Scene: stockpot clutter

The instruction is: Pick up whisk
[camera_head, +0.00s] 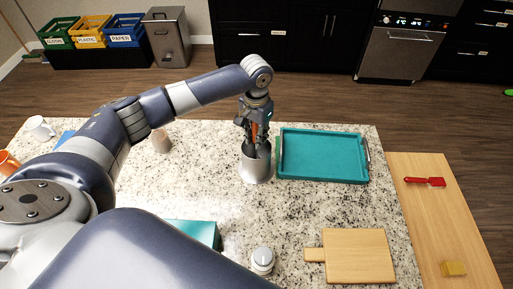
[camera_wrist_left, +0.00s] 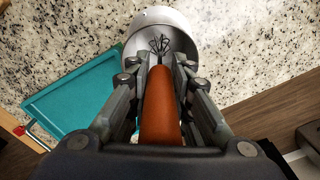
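The whisk has an orange-brown handle (camera_head: 254,130) and thin wire loops. It stands upright in a silver metal pot (camera_head: 257,172) on the granite counter. In the left wrist view the handle (camera_wrist_left: 160,115) runs between the fingers toward the palm, and its wires (camera_wrist_left: 159,44) show inside the pot (camera_wrist_left: 165,17). My left gripper (camera_head: 256,147) points down at the pot's mouth, its fingertips close in on both sides of the lower handle, and it looks shut on it. The fingers hide part of the handle in the head view. My right gripper is not in view.
A teal tray (camera_head: 322,157) lies just right of the pot. A cutting board (camera_head: 358,257), a white-topped jar (camera_head: 262,260) and a teal box (camera_head: 200,232) are nearer. A beige cup (camera_head: 161,141) stands to the left. A red brush (camera_head: 425,181) lies on the wooden side table (camera_head: 440,225).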

